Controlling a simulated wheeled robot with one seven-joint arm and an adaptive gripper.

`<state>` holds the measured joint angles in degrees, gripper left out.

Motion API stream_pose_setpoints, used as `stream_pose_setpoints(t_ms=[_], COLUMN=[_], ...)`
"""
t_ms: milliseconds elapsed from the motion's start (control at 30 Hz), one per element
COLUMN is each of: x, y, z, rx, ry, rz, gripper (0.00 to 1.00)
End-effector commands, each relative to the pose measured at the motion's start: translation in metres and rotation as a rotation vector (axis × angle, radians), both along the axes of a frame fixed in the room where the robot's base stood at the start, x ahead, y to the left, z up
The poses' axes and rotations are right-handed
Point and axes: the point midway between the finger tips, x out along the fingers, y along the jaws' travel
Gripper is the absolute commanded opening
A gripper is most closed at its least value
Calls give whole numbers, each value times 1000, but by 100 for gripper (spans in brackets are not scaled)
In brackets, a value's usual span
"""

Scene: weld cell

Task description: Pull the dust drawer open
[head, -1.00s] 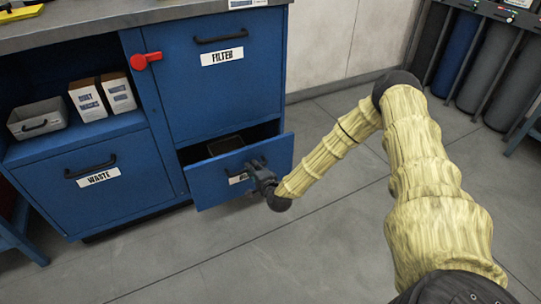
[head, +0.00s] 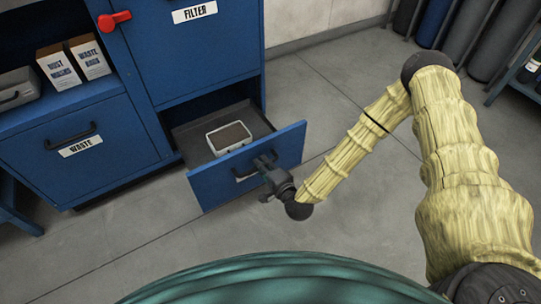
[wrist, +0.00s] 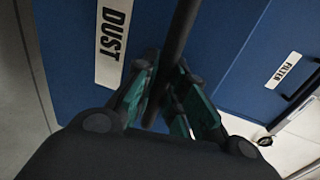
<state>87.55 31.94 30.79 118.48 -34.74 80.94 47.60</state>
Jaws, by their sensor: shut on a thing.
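The blue dust drawer (head: 215,184) is pulled well out of the cabinet in the head view, below the filter door. In the wrist view the DUST label (wrist: 113,42) shows on the drawer front. The dark handle bar (wrist: 180,35) runs between the fingers of my gripper (wrist: 168,100), which are shut on it.
The blue filter door (head: 205,55) and waste drawer (head: 75,150) are closed. A red lever (head: 115,20) sits at the cabinet's upper left. Boxes (head: 70,64) stand on the open shelf. Grey floor (head: 340,235) is clear in front of the drawer. Gas cylinders stand at the upper right.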

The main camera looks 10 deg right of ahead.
Motion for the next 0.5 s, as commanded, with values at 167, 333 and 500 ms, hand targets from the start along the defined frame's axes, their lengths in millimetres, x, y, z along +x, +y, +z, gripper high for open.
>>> stream_pose_setpoints(t_ms=[167,333,500], x=[-6,-7,-7], y=[7,7,7], z=[0,0,-1], rx=[1,1,1], ry=[1,1,1], rz=[14,15,15], gripper=[0,0,0])
